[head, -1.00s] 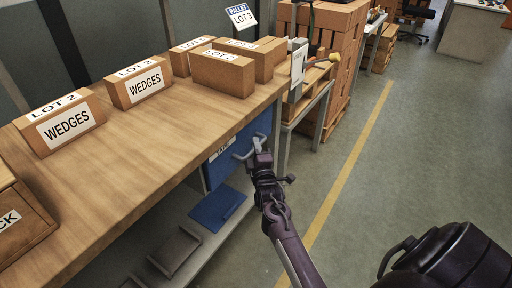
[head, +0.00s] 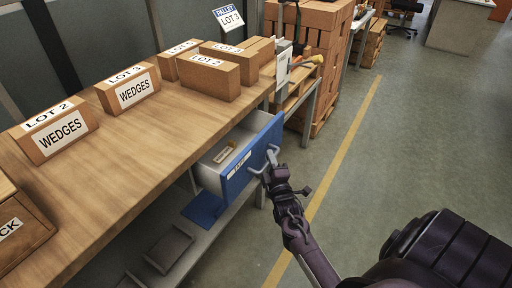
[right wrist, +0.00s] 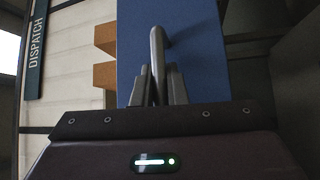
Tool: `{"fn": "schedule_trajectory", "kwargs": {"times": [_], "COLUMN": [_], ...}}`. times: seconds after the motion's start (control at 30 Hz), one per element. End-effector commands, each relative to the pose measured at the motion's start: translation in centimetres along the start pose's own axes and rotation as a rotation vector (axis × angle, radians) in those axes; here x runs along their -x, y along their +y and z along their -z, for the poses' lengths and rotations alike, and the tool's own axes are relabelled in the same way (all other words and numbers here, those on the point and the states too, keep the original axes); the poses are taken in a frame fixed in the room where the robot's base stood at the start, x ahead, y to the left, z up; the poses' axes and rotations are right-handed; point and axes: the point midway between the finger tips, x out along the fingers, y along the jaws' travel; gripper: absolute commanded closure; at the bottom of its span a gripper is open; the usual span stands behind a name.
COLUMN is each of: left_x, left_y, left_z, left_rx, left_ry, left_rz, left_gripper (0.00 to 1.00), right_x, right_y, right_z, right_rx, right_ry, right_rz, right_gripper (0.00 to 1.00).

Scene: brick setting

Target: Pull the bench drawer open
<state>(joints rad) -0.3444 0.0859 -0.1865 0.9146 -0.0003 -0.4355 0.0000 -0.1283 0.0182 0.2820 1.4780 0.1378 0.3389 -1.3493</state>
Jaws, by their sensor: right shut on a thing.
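The bench drawer (head: 258,158) has a blue front with a white label and a grey bar handle (head: 271,159). It stands pulled out from under the wooden bench top (head: 120,150), and its light inside shows, with a small tan item (head: 223,154) in it. My right gripper (head: 271,172) is shut on the handle. In the right wrist view the fingers (right wrist: 159,88) close around the dark handle (right wrist: 158,45), with the blue drawer front (right wrist: 198,50) behind. My left gripper is not in view.
Cardboard boxes labelled wedges (head: 55,128) and lot 2 (head: 210,80) stand on the bench. A blue mat (head: 208,207) lies on the shelf below. A stack of brick-coloured blocks (head: 322,30) stands behind.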

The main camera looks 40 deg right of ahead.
Motion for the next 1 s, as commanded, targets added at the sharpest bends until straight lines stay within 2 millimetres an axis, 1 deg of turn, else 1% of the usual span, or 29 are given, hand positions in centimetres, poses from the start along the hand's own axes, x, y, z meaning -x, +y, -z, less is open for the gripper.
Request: {"fn": "schedule_trajectory", "kwargs": {"times": [0.03, 0.3, 0.5, 0.7, 0.83, 1.0], "left_x": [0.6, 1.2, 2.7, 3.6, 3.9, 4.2], "left_y": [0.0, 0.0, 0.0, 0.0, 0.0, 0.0], "left_z": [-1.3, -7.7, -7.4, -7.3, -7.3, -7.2], "left_rx": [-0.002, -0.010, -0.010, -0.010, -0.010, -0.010], "left_ry": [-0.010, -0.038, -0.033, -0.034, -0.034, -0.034], "left_rz": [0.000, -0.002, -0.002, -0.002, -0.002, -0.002], "left_gripper": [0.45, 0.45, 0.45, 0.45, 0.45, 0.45], "right_x": [1.0, 6.3, 10.0, 13.0, 14.4, 15.5], "right_y": [0.7, 2.1, 3.0, 3.7, 4.0, 4.3], "right_z": [-1.0, -6.2, -9.9, -12.9, -14.3, -15.4], "right_rx": [0.006, 0.004, 0.002, 0.001, 0.000, -0.001], "right_ry": [0.000, -0.001, 0.000, 0.000, -0.001, -0.001], "right_rz": [0.006, 0.006, 0.006, 0.004, 0.004, 0.002], "right_gripper": [1.00, 1.00, 1.00, 1.00, 1.00, 1.00]}}
